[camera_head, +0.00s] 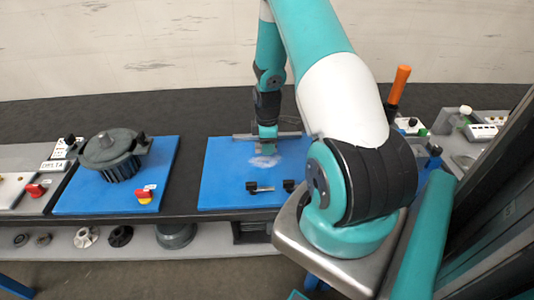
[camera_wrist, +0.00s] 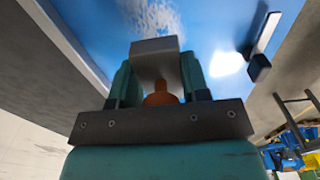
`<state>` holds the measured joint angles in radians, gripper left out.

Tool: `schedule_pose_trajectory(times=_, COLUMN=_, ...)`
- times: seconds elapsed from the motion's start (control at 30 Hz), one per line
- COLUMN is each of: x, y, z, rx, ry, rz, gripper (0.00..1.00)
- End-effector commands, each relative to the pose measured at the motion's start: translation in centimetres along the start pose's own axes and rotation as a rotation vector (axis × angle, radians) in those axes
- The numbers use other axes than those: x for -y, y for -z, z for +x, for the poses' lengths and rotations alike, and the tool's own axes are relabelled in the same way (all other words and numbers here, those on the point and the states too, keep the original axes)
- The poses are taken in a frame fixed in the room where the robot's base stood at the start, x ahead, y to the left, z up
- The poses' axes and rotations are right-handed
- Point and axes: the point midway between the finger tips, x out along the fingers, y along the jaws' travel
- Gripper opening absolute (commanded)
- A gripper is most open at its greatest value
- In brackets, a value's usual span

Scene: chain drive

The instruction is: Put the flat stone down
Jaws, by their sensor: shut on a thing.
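The flat stone (camera_wrist: 155,46) shows in the wrist view as a plain grey block between the two teal fingers of my gripper (camera_wrist: 157,75). The gripper is shut on it. An orange part (camera_wrist: 160,97) sits between the fingers behind the block. In the head view my gripper (camera_head: 267,142) points down over the right blue board (camera_head: 222,170). There the stone is too small to make out clearly. I cannot tell whether it touches the board. A whitish patch (camera_head: 264,162) marks the board just in front of the gripper.
A grey bar (camera_head: 242,137) lies by the gripper. Black-ended fittings (camera_head: 265,188) lie at the board's front. The left blue board (camera_head: 80,201) holds a dark motor-like housing (camera_head: 110,155) and a red-and-yellow button (camera_head: 144,196). An orange-handled tool (camera_head: 399,84) stands at right. The board's left part is clear.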

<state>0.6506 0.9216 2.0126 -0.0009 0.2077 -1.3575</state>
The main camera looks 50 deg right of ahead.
Motion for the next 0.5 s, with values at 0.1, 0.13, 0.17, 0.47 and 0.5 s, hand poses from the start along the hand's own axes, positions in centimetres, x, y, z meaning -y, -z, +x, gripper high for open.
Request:
schedule_pose_trajectory(times=0.1, x=0.0, y=0.0, z=1.4, rx=0.0, ry=0.001, rz=0.0, gripper=0.12)
schedule_pose_trajectory(times=0.13, x=0.0, y=0.0, z=1.6, rx=0.0, ry=0.001, rz=0.0, gripper=0.12)
schedule_pose_trajectory(times=0.17, x=0.0, y=0.0, z=1.8, rx=0.0, ry=0.0, rz=0.0, gripper=0.12)
schedule_pose_trajectory(times=0.47, x=0.0, y=0.1, z=5.3, rx=0.0, ry=0.001, rz=0.0, gripper=0.12)
schedule_pose_trajectory(times=0.5, x=0.0, y=0.1, z=5.5, rx=0.0, ry=0.0, rz=0.0, gripper=0.12)
